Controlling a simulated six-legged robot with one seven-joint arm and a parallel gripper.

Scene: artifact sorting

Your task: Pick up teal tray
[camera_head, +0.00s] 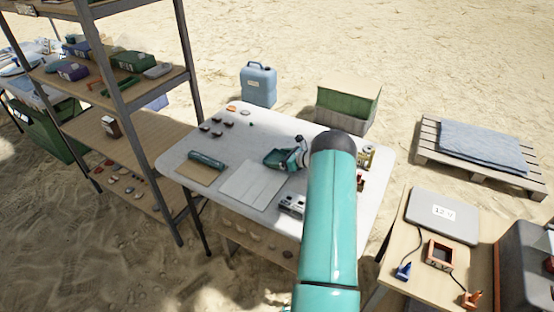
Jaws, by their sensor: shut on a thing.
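The teal tray (280,159) is a small dark green-teal tray over the white table (183,156), right of its middle. My gripper (297,158) is at the tray's right side and is shut on it. My teal arm comes in from the lower right and hides part of the table behind it. The fingertips are small and partly hidden, and I cannot tell whether the tray touches the tabletop.
A white sheet (254,186), a teal roll (207,160) and several small dark pieces lie on the table. A metal shelf (123,111) stands close on the left. A side table (405,224) with a grey case (442,215) is at right.

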